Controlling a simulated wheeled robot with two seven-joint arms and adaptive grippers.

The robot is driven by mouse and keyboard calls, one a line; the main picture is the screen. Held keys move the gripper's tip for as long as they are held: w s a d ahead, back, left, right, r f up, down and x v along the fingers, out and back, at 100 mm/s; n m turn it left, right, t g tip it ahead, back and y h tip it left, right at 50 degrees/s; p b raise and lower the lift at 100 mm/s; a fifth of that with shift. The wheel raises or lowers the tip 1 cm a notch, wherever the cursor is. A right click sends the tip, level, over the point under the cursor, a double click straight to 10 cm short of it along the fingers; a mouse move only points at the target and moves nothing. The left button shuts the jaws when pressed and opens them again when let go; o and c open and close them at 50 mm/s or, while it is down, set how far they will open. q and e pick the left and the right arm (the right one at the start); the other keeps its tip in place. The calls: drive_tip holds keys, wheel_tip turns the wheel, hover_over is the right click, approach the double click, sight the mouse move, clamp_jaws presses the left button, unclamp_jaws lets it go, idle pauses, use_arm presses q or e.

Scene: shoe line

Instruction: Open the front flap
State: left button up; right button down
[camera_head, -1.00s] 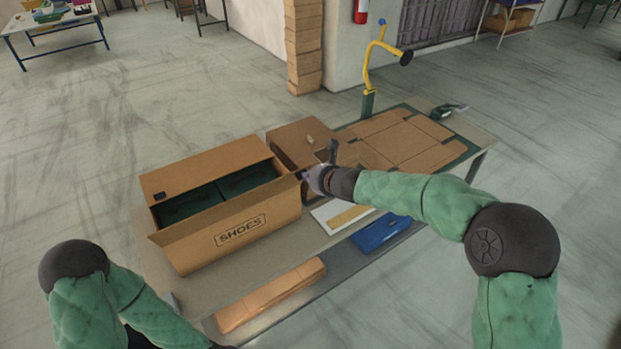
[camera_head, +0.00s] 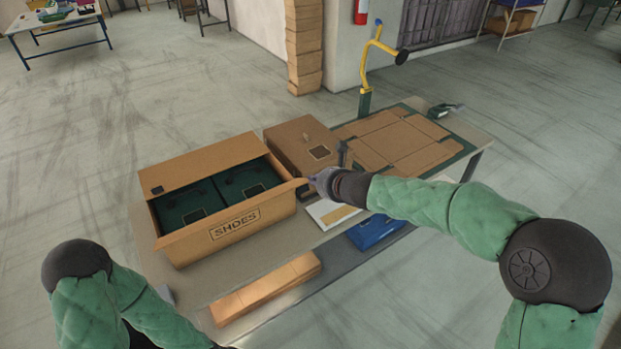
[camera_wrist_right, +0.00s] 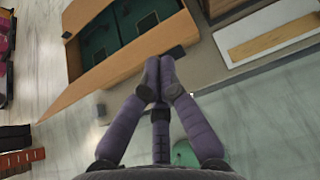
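The cardboard box marked SHOES (camera_head: 215,240) stands on the table's left part, its top open. Two dark green items (camera_head: 188,205) with square labels lie inside. Its front flap (camera_head: 230,208) slants outward along the front edge; it also shows in the right wrist view (camera_wrist_right: 105,82). My right gripper (camera_head: 314,182) is at the flap's right end. In the right wrist view its fingertips (camera_wrist_right: 158,78) are close together at the flap's outer edge, near a dark tab (camera_wrist_right: 174,53). I see no clear grip on the cardboard. My left gripper is out of view.
A closed brown box (camera_head: 300,145) stands right beside the open box. Flat cardboard (camera_head: 400,140) lies on a green mat at the right. A white tray (camera_head: 330,213) and a blue item (camera_head: 375,230) are near the front edge. Cardboard (camera_head: 265,288) lies on the lower shelf.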

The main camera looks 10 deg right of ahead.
drive_tip(key=v, duration=0.2)
drive_tip(key=p+v, duration=0.1)
drive_tip(key=v, duration=0.1)
drive_tip(key=shift+w+r, duration=0.3)
